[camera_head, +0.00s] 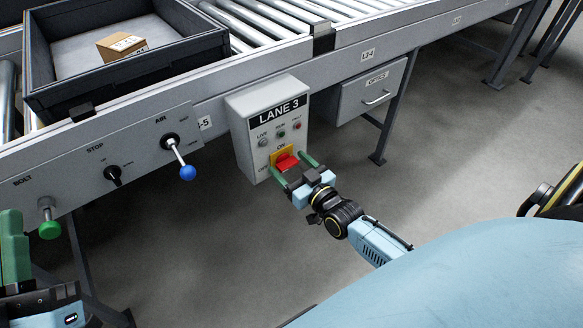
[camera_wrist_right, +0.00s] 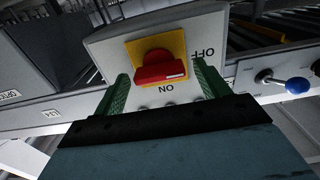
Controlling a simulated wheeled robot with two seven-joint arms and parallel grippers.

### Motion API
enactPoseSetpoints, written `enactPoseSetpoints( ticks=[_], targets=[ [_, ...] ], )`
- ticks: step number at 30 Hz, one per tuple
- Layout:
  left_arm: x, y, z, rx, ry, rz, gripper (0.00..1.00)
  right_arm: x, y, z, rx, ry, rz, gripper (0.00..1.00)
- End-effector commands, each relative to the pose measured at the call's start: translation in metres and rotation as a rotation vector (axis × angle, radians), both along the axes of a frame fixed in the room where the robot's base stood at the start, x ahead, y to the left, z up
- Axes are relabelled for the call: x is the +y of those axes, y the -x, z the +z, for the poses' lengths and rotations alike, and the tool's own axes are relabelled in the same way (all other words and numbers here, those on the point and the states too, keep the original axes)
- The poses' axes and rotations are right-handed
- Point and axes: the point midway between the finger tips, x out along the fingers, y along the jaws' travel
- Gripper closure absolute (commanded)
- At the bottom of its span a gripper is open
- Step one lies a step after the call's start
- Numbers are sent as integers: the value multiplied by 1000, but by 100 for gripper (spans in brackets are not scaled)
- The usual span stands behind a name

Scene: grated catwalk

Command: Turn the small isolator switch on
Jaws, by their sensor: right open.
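The isolator switch (camera_head: 286,161) is a red rotary handle on a yellow plate, low on the front of the grey LANE 3 box (camera_head: 243,120). In the right wrist view the red handle (camera_wrist_right: 160,66) lies across the plate, and its white mark is at the end towards the OFF label. The ON label is below it in that view. My right gripper (camera_head: 293,168) is open in front of the switch, its green fingers to either side of the handle; contact cannot be told. My left gripper (camera_head: 14,250) is partly in view at the lower left edge; its opening is unclear.
Left of the box, a panel carries a blue-knobbed AIR lever (camera_head: 187,172), a black STOP knob (camera_head: 113,174) and a green BOLT knob (camera_head: 49,229). A dark tray (camera_head: 150,68) with a small carton (camera_head: 122,46) sits on the conveyor. The floor at right is clear.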

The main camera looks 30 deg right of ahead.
Motion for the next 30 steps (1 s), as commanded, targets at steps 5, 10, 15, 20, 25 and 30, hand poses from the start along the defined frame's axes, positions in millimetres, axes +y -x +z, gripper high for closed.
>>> enactPoseSetpoints(
  ticks=[5, 10, 15, 20, 25, 30],
  targets=[
    [0, 0, 0, -2, 1, 0, 100, 0, 0, 0, 1, -1, 0, 25],
    [0, 0, 0, 0, 0, 0, 100, 0, 0, 0, 1, -1, 0, 41],
    [0, 0, 0, 0, 0, 0, 100, 0, 0, 0, 1, -1, 0, 63],
    [0, 0, 0, 1, 0, 0, 100, 0, 0, 0, 1, -3, 0, 70],
    [-1, -1, 0, 14, -4, 0, 100, 0, 0, 0, 4, -31, 0, 70],
    [0, -6, -9, 102, -31, 2, 100, 0, 0, 1, 10, -107, 1, 70]
  ],
)
